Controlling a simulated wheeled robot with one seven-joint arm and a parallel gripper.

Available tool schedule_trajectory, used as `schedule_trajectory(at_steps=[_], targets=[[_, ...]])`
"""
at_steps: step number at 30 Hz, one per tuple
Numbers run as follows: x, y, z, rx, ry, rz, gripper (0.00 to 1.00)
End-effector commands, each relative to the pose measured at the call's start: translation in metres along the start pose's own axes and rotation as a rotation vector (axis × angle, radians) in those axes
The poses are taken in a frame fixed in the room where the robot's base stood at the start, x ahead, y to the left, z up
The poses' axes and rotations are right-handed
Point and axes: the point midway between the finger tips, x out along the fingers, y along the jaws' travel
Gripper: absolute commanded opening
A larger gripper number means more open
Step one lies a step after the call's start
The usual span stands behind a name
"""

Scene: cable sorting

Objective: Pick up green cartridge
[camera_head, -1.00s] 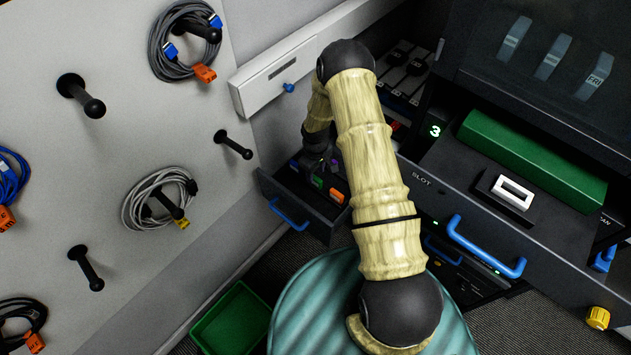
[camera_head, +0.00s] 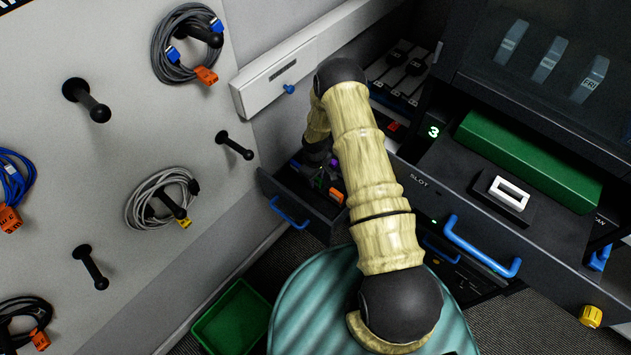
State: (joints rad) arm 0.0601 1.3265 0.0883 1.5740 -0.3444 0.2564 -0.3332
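The small open drawer (camera_head: 322,229) with a blue handle holds several small coloured cartridges. A small patch of the green cartridge (camera_head: 319,182) shows among them, mostly covered by my gripper. An orange one (camera_head: 337,195) lies to its right, nearer the drawer front. My gripper (camera_head: 322,172) is down in the drawer, over or at the green cartridge. It is dark, small and partly hidden by my arm, so I cannot tell if its fingers are open or touching anything.
A large drawer with a blue handle (camera_head: 480,248) stands open at right, carrying a long green block (camera_head: 530,160) and a white-framed slot piece (camera_head: 509,193). A pegboard (camera_head: 130,120) with cable coils is at left. A green bin (camera_head: 231,318) sits on the floor.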

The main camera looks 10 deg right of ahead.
Motion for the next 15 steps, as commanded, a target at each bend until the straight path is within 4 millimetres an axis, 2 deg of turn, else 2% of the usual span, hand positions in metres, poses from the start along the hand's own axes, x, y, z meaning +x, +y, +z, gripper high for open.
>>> schedule_trajectory(at_steps=[1,5,15], targets=[[-0.0001,0.0,0.0,0.0,0.0,0.0,0.24],[-0.0001,0.0,0.0,0.0,0.0,0.0,0.0],[-0.0017,0.0002,-0.0002,0.0,0.0,0.0,0.0]])
